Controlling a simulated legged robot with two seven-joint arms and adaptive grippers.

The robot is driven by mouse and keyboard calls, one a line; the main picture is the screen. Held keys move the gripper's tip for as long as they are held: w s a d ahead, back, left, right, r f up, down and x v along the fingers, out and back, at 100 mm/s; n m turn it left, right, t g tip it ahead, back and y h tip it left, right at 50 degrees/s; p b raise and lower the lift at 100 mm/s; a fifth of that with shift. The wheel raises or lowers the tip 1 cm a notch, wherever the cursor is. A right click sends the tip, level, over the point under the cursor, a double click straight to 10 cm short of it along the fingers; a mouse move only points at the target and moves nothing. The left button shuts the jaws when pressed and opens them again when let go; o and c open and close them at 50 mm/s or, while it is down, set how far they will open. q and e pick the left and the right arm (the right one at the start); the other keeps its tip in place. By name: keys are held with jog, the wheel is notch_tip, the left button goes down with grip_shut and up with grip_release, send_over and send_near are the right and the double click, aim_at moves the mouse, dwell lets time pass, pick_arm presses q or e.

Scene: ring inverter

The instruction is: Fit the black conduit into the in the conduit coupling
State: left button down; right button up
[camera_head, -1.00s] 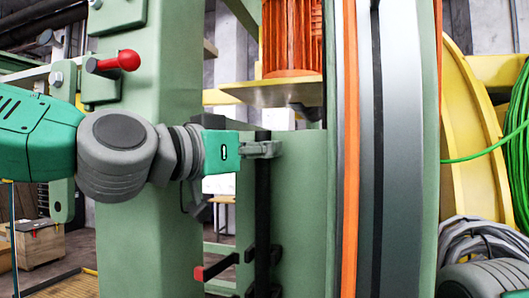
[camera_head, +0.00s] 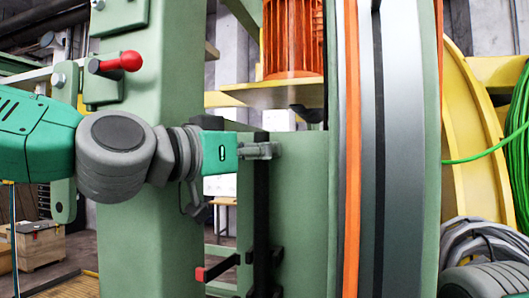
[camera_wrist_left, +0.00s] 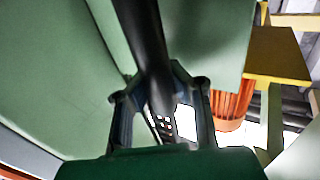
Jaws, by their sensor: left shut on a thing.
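The black conduit (camera_head: 261,205) hangs as a long, upright dark strip in front of a green panel in the head view. My left gripper (camera_head: 264,150) is shut on it near its top end. In the left wrist view the conduit (camera_wrist_left: 146,38) runs between the fingers of my left gripper (camera_wrist_left: 162,97). The conduit's lower end runs down towards the bottom edge of the head view, so I cannot see how it ends. I cannot make out the conduit coupling for certain. My right gripper is not in view.
A green post with a red-knobbed lever (camera_head: 122,61) stands behind my left arm. A large drum edge with an orange strip (camera_head: 351,150) is right of the conduit. An orange motor (camera_head: 293,40) sits on a yellow shelf (camera_head: 275,93) above. A red-tipped bar (camera_head: 215,268) is low left.

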aim_at(255, 176)
pick_arm(q)
jog(key=shift+f+b, duration=1.6)
jog(key=shift+f, duration=0.35)
jog(key=c, duration=1.5)
grip_release()
jog(key=v, duration=0.6)
jog(key=shift+s+a, duration=0.25)
jog(key=shift+a, duration=0.05)
jog(key=shift+s+a+f, duration=0.1)
jog(key=shift+s+a, duration=0.15)
jog(key=shift+a, duration=0.2)
jog(key=shift+d, duration=0.1)
